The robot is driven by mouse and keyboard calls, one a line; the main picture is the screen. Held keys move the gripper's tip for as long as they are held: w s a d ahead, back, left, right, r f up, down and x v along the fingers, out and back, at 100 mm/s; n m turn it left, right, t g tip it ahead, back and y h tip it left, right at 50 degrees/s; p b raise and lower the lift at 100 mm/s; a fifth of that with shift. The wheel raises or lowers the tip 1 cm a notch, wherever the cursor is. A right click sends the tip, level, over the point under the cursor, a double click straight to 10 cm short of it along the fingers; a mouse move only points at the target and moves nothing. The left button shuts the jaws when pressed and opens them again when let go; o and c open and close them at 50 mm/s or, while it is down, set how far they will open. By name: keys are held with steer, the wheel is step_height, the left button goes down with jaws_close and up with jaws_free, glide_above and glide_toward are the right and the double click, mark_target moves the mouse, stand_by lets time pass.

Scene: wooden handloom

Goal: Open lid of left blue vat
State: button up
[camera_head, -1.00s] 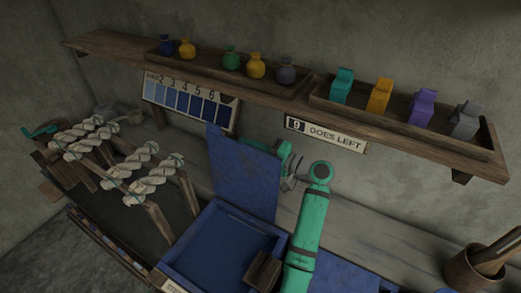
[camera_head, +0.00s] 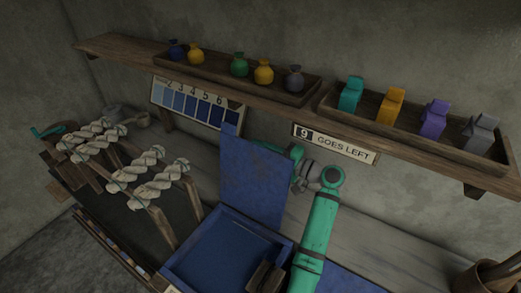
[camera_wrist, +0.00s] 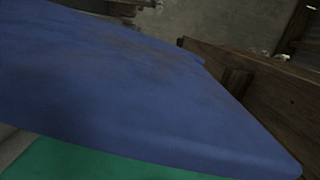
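The left blue vat (camera_head: 188,262) stands at the lower middle of the head view, with dark blue liquid inside. Its blue lid (camera_head: 252,182) stands raised, roughly upright at the vat's back edge. A wooden handle block (camera_head: 265,277) shows at the vat's front right. My green arm reaches up on the right and bends behind the lid, so my gripper's fingers are hidden there. In the wrist view a broad blue panel, seemingly the lid (camera_wrist: 120,90), fills much of the picture, and no fingertips show. I cannot tell whether the gripper touches the lid.
A wall shelf (camera_head: 290,98) above holds several round pouches (camera_head: 239,65) and several colored packets (camera_head: 391,105). Racks with white twisted skeins (camera_head: 150,178) stand at the left. A blue shade chart (camera_head: 195,104) and a sign reading "9 GOES LEFT" (camera_head: 335,144) hang below the shelf.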

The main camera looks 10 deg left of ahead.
mark_target(290, 162)
steer(key=v, duration=1)
steer(key=shift+d, duration=0.35)
steer(key=shift+s+d, duration=0.1)
